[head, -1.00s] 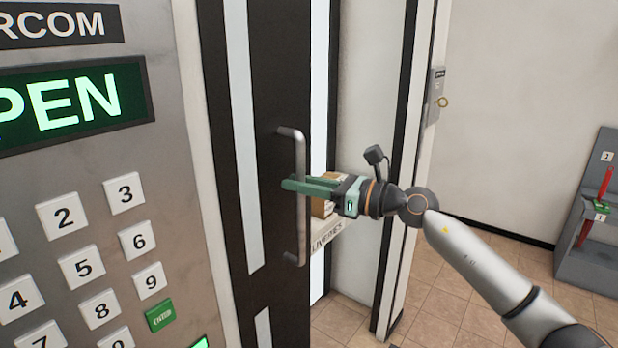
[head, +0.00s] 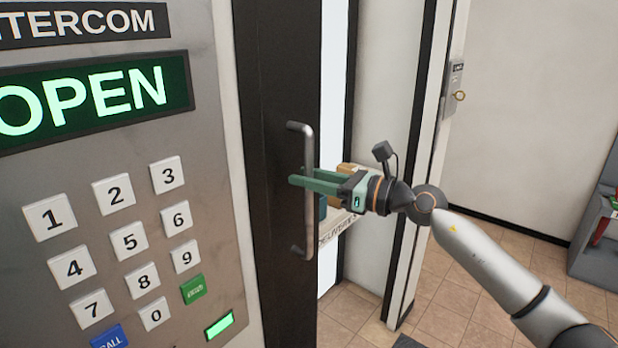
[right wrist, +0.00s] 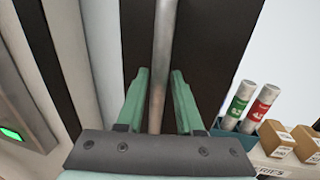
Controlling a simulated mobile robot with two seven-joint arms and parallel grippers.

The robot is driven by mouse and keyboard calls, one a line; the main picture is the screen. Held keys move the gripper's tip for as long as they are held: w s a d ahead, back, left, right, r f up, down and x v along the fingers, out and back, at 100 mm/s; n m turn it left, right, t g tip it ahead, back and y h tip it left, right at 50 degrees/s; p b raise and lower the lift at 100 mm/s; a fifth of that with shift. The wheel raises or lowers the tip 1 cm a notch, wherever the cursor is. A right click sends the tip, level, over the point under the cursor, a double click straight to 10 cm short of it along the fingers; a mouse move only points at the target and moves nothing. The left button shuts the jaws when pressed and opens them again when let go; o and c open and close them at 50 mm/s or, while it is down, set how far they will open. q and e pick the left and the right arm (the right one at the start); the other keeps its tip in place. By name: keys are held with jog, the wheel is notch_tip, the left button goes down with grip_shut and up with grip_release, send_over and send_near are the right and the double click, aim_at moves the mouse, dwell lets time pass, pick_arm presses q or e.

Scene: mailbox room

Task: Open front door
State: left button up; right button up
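The front door (head: 275,90) is a dark panel in the head view, beside the intercom. Its vertical metal handle (head: 309,215) also shows in the right wrist view (right wrist: 163,60). My right gripper (head: 302,178) reaches in from the right at the handle's middle. In the right wrist view its two green fingers (right wrist: 160,95) stand on either side of the bar, with gaps visible, so it is open around the handle. A bright strip lies right of the door's edge; I cannot tell how far the door stands open. My left gripper is not in view.
The intercom panel (head: 215,110) fills the left, its screen reading OPEN (head: 90,95). A deliveries shelf (head: 340,228) with boxes (right wrist: 290,140) and two tubes (right wrist: 250,105) lies right of the handle. Tiled floor (head: 450,290) is free at the lower right.

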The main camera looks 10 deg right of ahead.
jog(key=shift+o, duration=1.1)
jog(key=shift+s, duration=0.1)
pick_arm(q)
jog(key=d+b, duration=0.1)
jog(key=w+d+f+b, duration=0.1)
jog(key=b, duration=0.1)
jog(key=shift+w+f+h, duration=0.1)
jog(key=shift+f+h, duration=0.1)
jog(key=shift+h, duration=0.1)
pick_arm(e)
jog(key=v, duration=1.2)
jog(key=shift+d, duration=0.15)
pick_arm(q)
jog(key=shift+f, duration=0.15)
pick_arm(e)
jog(key=shift+s, duration=0.1)
